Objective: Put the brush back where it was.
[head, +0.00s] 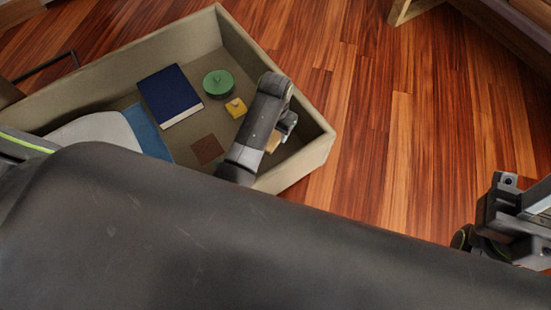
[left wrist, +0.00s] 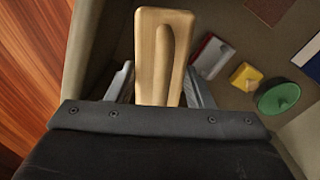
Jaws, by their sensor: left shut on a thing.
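My right gripper (head: 515,215) is at the right edge, away from the drawer.
A red and white item (left wrist: 209,56) lies near the brush. Wooden floor (head: 400,120) lies right of the drawer.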

